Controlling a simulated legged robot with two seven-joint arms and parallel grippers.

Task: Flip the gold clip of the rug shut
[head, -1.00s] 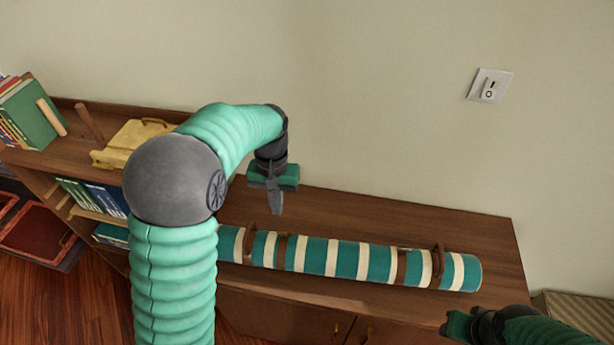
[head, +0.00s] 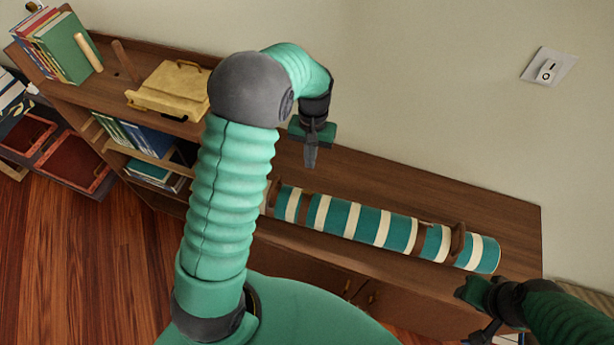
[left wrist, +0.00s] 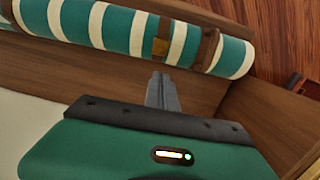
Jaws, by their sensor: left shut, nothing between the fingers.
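The rug (head: 364,222) is a teal and cream striped roll lying along the wooden cabinet top, with brown straps and upright brown loops; it also crosses the top of the left wrist view (left wrist: 118,28). In the left wrist view a small gold clip (left wrist: 161,47) sits on one strap; I cannot tell whether it is open or shut. My left gripper (head: 311,163) is shut and empty, pointing down behind the rug, apart from it. Its fingertips (left wrist: 162,80) lie below the clip in the wrist view. My right gripper (head: 466,290) is at the lower right, its jaws unclear.
A yellow case (head: 170,91) lies on the cabinet top (head: 400,185) at the left. Books with a green cover (head: 68,50) stand beyond it. A wall switch (head: 548,66) is at the upper right. The cabinet top behind the rug is clear.

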